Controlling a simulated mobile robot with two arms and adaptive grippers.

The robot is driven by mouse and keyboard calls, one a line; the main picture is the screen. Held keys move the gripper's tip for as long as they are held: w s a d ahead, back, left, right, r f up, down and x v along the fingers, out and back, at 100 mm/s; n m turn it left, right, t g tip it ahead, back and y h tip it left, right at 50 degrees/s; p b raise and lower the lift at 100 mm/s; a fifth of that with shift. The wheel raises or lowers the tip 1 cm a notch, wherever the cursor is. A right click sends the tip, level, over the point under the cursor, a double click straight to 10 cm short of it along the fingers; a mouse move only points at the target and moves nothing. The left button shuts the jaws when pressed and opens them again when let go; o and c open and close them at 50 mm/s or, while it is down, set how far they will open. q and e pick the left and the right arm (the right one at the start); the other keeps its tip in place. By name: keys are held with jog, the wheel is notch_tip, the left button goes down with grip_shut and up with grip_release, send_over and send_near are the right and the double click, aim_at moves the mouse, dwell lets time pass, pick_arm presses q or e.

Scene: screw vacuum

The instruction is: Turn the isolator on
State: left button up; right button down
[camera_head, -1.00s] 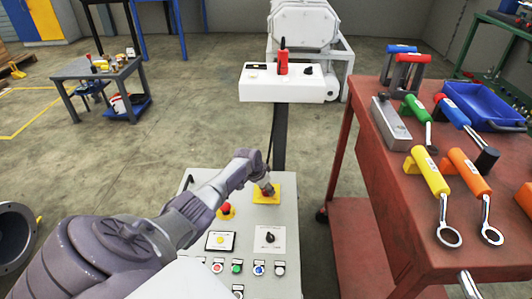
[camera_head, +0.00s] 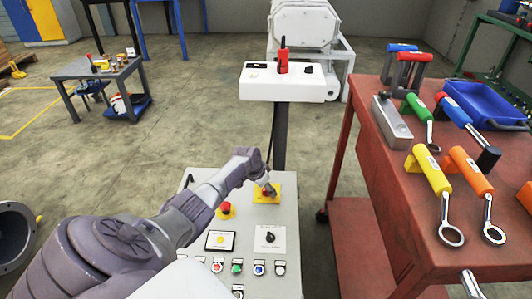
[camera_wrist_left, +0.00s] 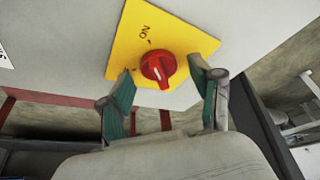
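The isolator is a red rotary knob (camera_wrist_left: 158,67) on a yellow plate (camera_wrist_left: 187,38) marked "ON". The plate (camera_head: 258,198) also shows in the head view, at the top right of the grey control panel (camera_head: 242,215). My left gripper (camera_wrist_left: 163,82) is open, with one green-padded finger on each side of the knob. Gaps show between the fingers and the knob, so it is not gripped. In the head view the left gripper (camera_head: 269,190) is over the plate and partly hides the knob. My right gripper is not in view.
A red emergency button (camera_head: 225,208) on a yellow base sits left of the plate. A black selector switch (camera_head: 270,237) and several small buttons lie lower on the panel. A red table (camera_head: 403,195) with tools stands at the right. A white box (camera_head: 300,93) is behind.

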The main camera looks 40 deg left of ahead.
pick_arm(q)
jog(key=v, duration=1.2)
dwell(0.6)
